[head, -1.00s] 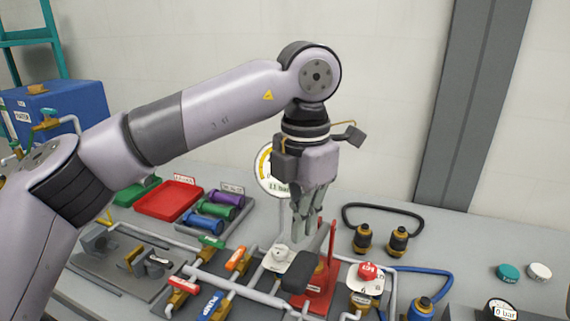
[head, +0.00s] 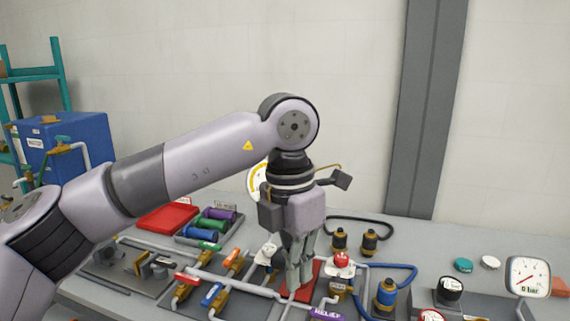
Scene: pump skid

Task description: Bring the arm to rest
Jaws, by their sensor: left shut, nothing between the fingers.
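My left arm comes in from the left and bends down at the wrist. My left gripper (head: 296,284) points straight down over the pump skid, with its fingers together and nothing visible between them. The fingers are in front of a red base plate (head: 304,294) and cover much of it; whether they touch it I cannot tell. A gauge (head: 256,183) is mostly hidden behind the gripper. My right gripper is out of view.
Orange, blue and red valve handles (head: 212,294) lie left of the gripper. A red button (head: 341,259), dark brass-based fittings (head: 369,242) and a blue hose (head: 395,270) are to its right. A red tray (head: 168,218) and blue tank (head: 75,145) stand left.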

